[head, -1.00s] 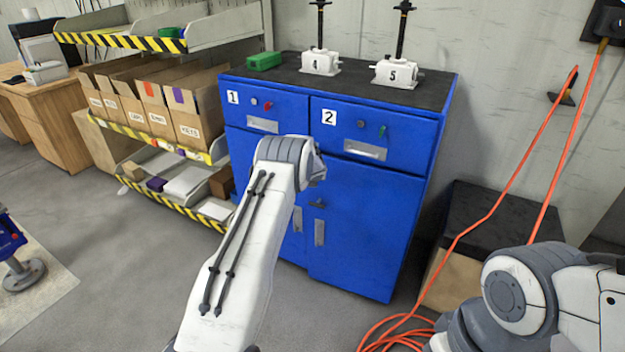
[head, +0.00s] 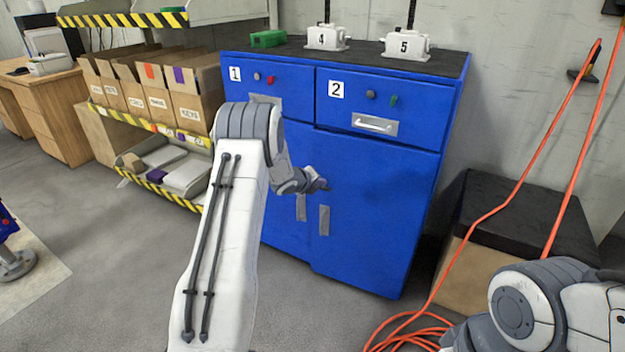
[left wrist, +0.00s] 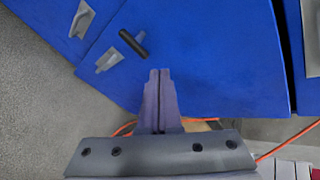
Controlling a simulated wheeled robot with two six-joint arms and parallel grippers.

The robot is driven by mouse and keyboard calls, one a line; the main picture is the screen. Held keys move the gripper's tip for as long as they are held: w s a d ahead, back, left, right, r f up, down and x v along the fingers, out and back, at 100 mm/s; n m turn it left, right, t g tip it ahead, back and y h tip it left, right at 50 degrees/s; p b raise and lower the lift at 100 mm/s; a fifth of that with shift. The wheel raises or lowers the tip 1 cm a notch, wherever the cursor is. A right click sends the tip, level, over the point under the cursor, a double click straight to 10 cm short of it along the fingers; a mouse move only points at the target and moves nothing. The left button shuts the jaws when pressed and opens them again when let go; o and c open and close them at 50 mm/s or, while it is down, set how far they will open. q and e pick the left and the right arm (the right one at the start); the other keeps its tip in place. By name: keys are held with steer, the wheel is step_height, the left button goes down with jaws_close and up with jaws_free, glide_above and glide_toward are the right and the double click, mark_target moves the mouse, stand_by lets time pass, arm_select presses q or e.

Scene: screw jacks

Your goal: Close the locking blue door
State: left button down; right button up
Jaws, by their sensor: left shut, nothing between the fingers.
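The blue door (head: 375,215) is the right lower door of a blue cabinet. It seems to stand slightly proud of the left lower door (head: 282,200) at its left edge; the size of any gap is unclear. A grey handle (head: 324,220) is on it, and also shows in the left wrist view (left wrist: 110,60).
Above the doors are drawers labelled 1 (head: 300,90) and 2 (head: 420,120). White jacks 4 (head: 325,38) and 5 (head: 405,46) stand on top. A shelf with cardboard boxes (head: 185,98) is at left. A dark-topped box (head: 520,215) and orange cable (head: 480,222) are at right.

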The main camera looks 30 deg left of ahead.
arm_select(q)
step_height(320, 180, down, 2)
steer(key=s+a+n+t+b, duration=0.2)
steer(key=n+t+b, duration=0.1)
steer(key=b, duration=0.1)
steer(key=n+t+y+b, duration=0.2)
steer(key=n+t+b, duration=0.2)
steer(key=n, duration=0.1)
glide_toward(315, 158)
steer(key=w+b, duration=0.1)
steer(key=w, duration=0.2)
steer(key=w+b, duration=0.2)
steer(key=w, duration=0.1)
steer(key=shift+w+a+r, duration=0.1)
steer(key=shift+w+a, duration=0.1)
steer(key=shift+w, duration=0.25)
arm_select(e)
step_height(315, 158, down, 13)
